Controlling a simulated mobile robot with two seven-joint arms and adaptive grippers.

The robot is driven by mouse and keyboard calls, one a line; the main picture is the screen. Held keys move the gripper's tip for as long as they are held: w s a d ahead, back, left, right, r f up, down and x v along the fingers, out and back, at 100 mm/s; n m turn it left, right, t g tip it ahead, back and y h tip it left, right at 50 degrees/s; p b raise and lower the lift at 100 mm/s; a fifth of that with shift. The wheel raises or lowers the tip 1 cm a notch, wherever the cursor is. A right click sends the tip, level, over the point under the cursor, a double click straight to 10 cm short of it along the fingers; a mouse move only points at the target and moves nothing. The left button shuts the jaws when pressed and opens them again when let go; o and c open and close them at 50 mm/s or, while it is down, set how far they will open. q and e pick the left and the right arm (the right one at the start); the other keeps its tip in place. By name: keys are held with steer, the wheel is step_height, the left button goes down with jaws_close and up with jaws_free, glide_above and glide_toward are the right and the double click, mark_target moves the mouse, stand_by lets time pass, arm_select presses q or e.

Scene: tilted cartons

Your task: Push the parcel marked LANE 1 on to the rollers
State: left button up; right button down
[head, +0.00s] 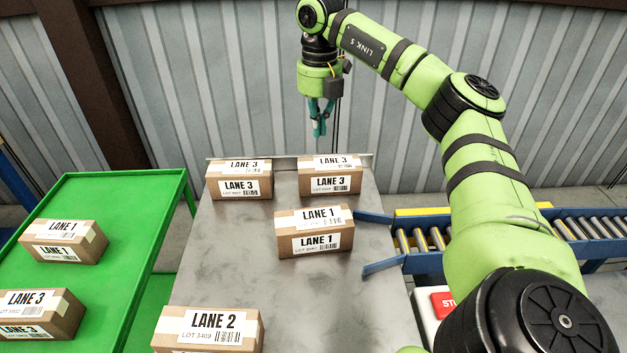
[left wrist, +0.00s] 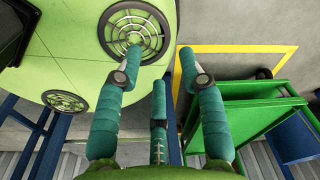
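A brown parcel marked LANE 1 (head: 315,241) sits on the grey metal table (head: 230,270), right of its middle, in the head view. The rollers (head: 422,239) lie just right of the table, between blue guide rails. Another LANE 1 parcel (head: 63,241) sits on the green cart at the left. My right gripper (head: 319,132) hangs above and beyond the table's far edge, apart from every parcel. Its teal fingers point down close together; their opening is unclear. My left gripper (left wrist: 160,62) shows only in the left wrist view, fingers spread and empty.
Two LANE 3 parcels (head: 239,179) (head: 329,174) stand at the table's far edge. A LANE 2 parcel (head: 207,330) is at the near edge. The green cart (head: 110,195) also carries a LANE 3 parcel (head: 37,314). A red stop button (head: 443,304) is below the rollers.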

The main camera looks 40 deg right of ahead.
steer(key=f+b, duration=0.7)
steer(key=f, duration=1.3)
steer(key=shift+w+f+b, duration=0.1)
steer(key=shift+w+b, duration=0.1)
steer(key=shift+b, duration=0.1)
steer(key=shift+s+a, duration=0.2)
steer(key=shift+a, duration=0.1)
steer(key=shift+s+a+p, duration=0.4)
steer(key=shift+s+a, duration=0.7)
arm_select(q)
step_height(320, 180, down, 9)
steer(key=shift+w, duration=0.25)
arm_select(e)
steer(key=shift+a+f, duration=0.1)
arm_select(q)
steer(key=shift+f, duration=0.1)
arm_select(e)
steer(key=shift+s, duration=0.1)
